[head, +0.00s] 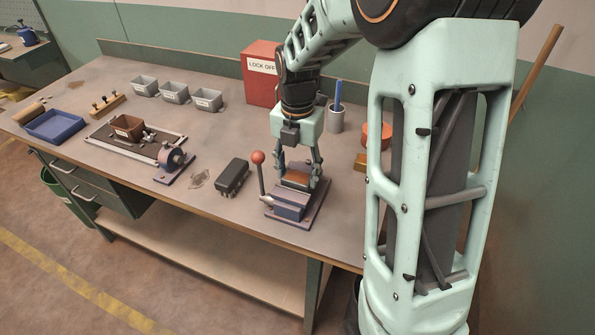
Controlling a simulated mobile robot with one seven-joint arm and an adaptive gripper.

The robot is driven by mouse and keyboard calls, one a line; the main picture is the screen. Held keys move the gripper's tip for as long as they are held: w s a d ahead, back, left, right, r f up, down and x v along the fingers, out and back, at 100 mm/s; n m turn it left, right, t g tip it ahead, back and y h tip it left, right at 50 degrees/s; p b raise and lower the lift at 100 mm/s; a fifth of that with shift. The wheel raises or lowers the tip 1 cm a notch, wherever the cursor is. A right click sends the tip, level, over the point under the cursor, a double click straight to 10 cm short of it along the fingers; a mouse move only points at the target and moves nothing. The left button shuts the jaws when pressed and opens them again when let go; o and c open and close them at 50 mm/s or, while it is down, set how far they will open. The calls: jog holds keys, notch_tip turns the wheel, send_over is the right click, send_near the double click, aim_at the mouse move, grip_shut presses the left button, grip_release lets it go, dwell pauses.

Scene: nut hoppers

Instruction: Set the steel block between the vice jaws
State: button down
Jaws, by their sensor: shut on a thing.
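The vice (289,207) stands near the front edge of the bench, with blue-grey jaws on a flat base plate and a lever topped by a red ball. My gripper (299,180) points down over the back part of the vice. Its two fingers are shut on a block (298,180), which looks brownish on top and is taken to be the steel block. The block is low, at about jaw height and behind the front jaw. The fingers and front jaw partly hide it, and I cannot tell whether it touches the vice.
A dark ribbed box (231,176) lies left of the vice. A red lock-off box (261,72), a grey cup (336,119) and an orange round thing (377,135) stand behind. Grey bins (174,93), a blue tray (53,126) and a small clamp fixture (172,160) are farther left.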

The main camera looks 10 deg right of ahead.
aim_at(298, 176)
jog(key=shift+r, duration=0.1)
jog(key=c, duration=0.9)
grip_release()
notch_tip(298, 176, up, 12)
